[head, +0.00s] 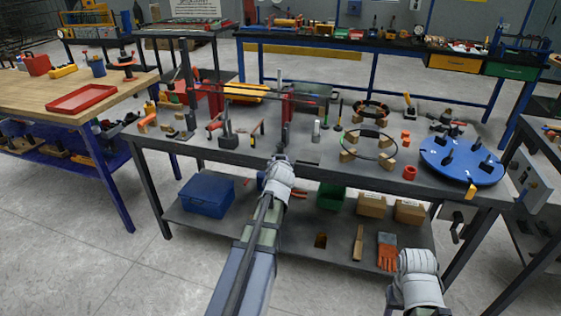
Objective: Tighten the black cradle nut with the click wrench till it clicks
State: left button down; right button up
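My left arm reaches in from the bottom middle. Its gripper (280,159) is at the front edge of the dark workbench (330,171), seen from behind, so its fingers and anything between them are hidden. My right arm's pale wrist shows at the lower right, in front of the bench; its fingers cannot be made out. A rebar frame with red uprights (288,104) and long bars stands on the bench beyond my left gripper. Black stands (228,134) are left of it. The black cradle nut and the click wrench are too small to tell apart from the other parts.
A blue round plate (461,161) with black posts lies at the bench's right. Two rings (368,144) on wooden blocks are left of it. The shelf below holds a blue box (206,195) and orange gloves (387,252). A wooden table with a red tray (82,99) stands left.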

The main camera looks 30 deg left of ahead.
pick_arm(q)
jog(key=shift+f+b, duration=1.15)
dwell(0.5)
dwell(0.4)
jog(key=s+a+m+t+h, duration=0.1)
jog(key=a+m+t+h, duration=0.1)
jog(key=a+m+h, duration=0.5)
jog(key=shift+s+h, duration=0.35)
jog(key=shift+h, duration=0.15)
dwell(1.2)
jog(key=shift+d+n+y, duration=0.25)
jog(key=shift+n+y, duration=0.05)
jog(key=shift+y, duration=0.1)
jog(key=shift+r, duration=0.15)
jog(key=shift+r+p, duration=2.45)
jog(key=shift+p, duration=0.15)
